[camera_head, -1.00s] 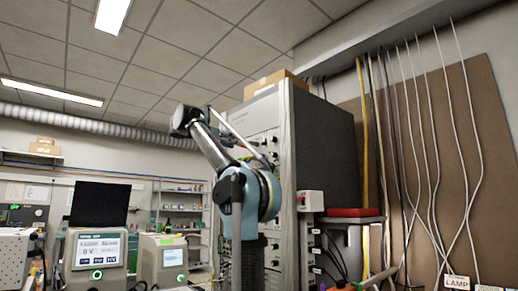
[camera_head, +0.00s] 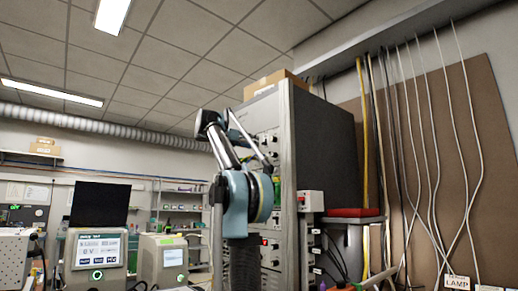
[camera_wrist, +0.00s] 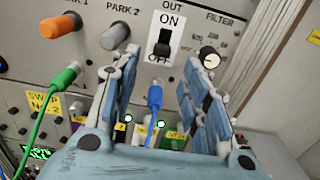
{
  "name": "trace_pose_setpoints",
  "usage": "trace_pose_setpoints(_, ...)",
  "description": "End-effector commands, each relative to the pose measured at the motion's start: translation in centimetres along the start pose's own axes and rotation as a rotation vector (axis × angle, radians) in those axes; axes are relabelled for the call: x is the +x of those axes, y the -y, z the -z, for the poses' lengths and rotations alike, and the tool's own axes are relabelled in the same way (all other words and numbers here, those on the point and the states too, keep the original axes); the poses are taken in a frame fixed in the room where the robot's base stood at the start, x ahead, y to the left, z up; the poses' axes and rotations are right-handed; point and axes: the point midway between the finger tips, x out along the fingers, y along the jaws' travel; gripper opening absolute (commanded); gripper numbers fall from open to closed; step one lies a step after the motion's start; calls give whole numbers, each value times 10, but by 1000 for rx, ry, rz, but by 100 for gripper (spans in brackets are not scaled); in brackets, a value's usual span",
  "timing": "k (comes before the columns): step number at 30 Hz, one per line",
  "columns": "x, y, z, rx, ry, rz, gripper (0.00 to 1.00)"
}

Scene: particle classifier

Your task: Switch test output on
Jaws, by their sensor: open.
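The output switch (camera_wrist: 161,45) is a black toggle on a white plate marked ON above and OFF below, with OUT printed over it, at the top middle of the wrist view. I cannot tell for sure which way its lever sits. My gripper (camera_wrist: 160,69) is open, its two blue-grey fingers spread to either side just below the switch, with nothing held between them. In the head view the tall equipment rack (camera_head: 266,115) stands at the centre, partly behind my arm; my gripper's fingers cannot be made out there.
A blue plug (camera_wrist: 154,98) with its cable sits between the fingers in the picture. More coloured plugs show behind the gripper.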

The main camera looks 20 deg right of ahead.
Motion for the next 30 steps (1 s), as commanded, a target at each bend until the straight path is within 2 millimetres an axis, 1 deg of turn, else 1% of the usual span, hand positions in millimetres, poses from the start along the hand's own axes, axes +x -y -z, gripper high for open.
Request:
trace_pose_setpoints(1,9,1,0,0,0,3,42)
trace_pose_setpoints(6,35,1,0,0,0,3,42)
trace_pose_setpoints(12,56,0,0,0,0,1,42)
trace_pose_setpoints(18,63,0,0,0,0,0,42)
trace_pose_setpoints(25,64,0,0,0,0,0,42)
trace_pose_setpoints(26,64,0,0,0,0,0,39)
trace_pose_setpoints(27,63,0,0,0,0,0,30)
trace_pose_setpoints(29,63,0,0,0,0,0,17)
trace_pose_setpoints(30,63,0,0,0,0,0,8)
